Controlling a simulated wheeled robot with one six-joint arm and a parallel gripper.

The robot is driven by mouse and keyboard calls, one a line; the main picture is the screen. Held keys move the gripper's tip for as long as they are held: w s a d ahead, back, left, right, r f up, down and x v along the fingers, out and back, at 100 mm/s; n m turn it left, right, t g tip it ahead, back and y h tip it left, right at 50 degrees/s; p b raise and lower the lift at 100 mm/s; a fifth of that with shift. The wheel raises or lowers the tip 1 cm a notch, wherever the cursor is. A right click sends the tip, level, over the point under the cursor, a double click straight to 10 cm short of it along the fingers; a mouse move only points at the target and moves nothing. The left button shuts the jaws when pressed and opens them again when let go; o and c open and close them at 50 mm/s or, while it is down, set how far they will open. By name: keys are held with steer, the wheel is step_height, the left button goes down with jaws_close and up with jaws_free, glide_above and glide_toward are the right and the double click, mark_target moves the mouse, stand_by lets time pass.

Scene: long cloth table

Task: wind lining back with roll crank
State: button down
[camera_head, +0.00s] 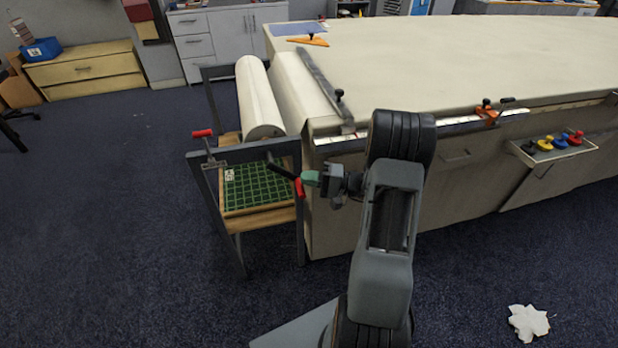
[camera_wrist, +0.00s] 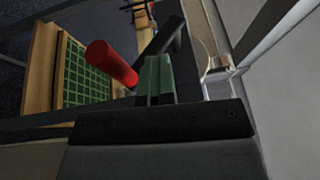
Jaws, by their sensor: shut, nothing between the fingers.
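The cream lining roll (camera_head: 258,97) lies in a dark metal stand at the left end of the cloth table. A black crank arm (camera_head: 281,170) with a red handle (camera_head: 299,187) is at the stand's near side, below the roll's near end. My gripper (camera_head: 311,178), with green fingertips, is shut and empty just right of this handle. In the wrist view the red handle (camera_wrist: 111,63) stands left of my closed fingers (camera_wrist: 154,78), and the black bar (camera_wrist: 166,40) is behind them. I cannot tell whether they touch the handle.
Another red-handled lever (camera_head: 202,133) is on the stand's left corner. A green gridded board (camera_head: 258,185) lies low in the stand. The long table (camera_head: 450,60) stands close on the right. White scrap (camera_head: 528,322) lies on the floor; the floor at left is clear.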

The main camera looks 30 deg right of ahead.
steer(key=c, duration=1.9)
jaws_free()
steer(key=o, duration=0.9)
steer(key=v, duration=1.3)
steer(key=shift+s+d, duration=0.25)
steer(key=shift+d, duration=0.1)
steer(key=shift+c, duration=0.3)
